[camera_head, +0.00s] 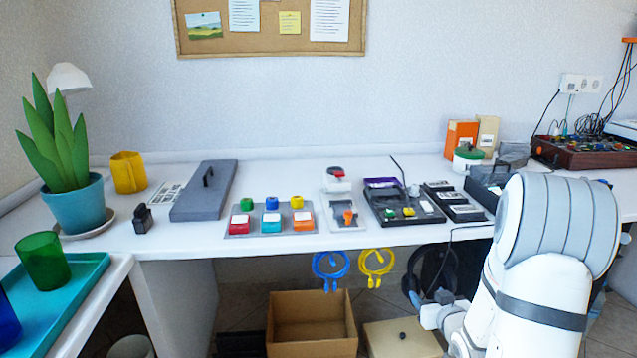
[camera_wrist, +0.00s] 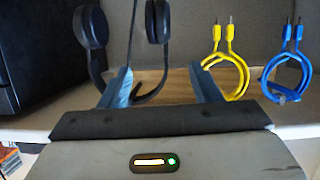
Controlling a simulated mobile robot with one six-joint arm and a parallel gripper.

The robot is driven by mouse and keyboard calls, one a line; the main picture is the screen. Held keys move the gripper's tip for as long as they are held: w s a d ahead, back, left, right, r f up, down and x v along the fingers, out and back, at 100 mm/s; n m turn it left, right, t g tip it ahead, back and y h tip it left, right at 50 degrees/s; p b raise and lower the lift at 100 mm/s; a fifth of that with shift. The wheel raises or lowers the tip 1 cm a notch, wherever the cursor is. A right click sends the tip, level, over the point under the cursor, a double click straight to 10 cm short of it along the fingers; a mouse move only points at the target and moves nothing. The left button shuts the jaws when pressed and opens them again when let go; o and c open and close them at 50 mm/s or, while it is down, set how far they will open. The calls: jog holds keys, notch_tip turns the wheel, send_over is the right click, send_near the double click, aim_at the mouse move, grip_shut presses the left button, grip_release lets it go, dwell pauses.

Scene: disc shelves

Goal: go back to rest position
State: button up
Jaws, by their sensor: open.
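My gripper (camera_head: 436,314) is low in front of the desk at the right, near the lower part of the black headphones (camera_head: 438,266) hanging under the desk edge. In the wrist view its two blue-grey fingers (camera_wrist: 160,72) stand wide apart with nothing held between them. The headphones (camera_wrist: 93,30) show just beyond the fingers at the left, and a dark band runs behind the left fingertip. I cannot tell whether they touch. My white and grey arm covers the right front of the desk.
A blue cable (camera_head: 330,268) and a yellow cable (camera_head: 376,266) hang beside the headphones. An open cardboard box (camera_head: 312,342) and a lidded box (camera_head: 402,340) stand below. The white desk (camera_head: 290,246) carries colored blocks, devices and a potted plant (camera_head: 72,200).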

notch_tip(320, 180, up, 14)
jog(key=s+a+f+g+h+p, duration=0.1)
jog(key=s+a+g+p, duration=0.15)
jog(key=p, duration=0.55)
jog(key=s+a+r+g+p, duration=0.4)
jog(key=s+a+r+p, duration=0.3)
jog(key=s+r+p, duration=0.4)
jog(key=s+a+r+g+y+p, duration=0.1)
jog(key=s+a+r+g+p, duration=0.4)
jog(key=r, duration=1.4)
jog(key=s+a+p, duration=0.3)
jog(key=s+p, duration=0.3)
jog(key=s, duration=0.1)
jog(key=shift+s, duration=0.4)
jog(key=shift+c, duration=0.6)
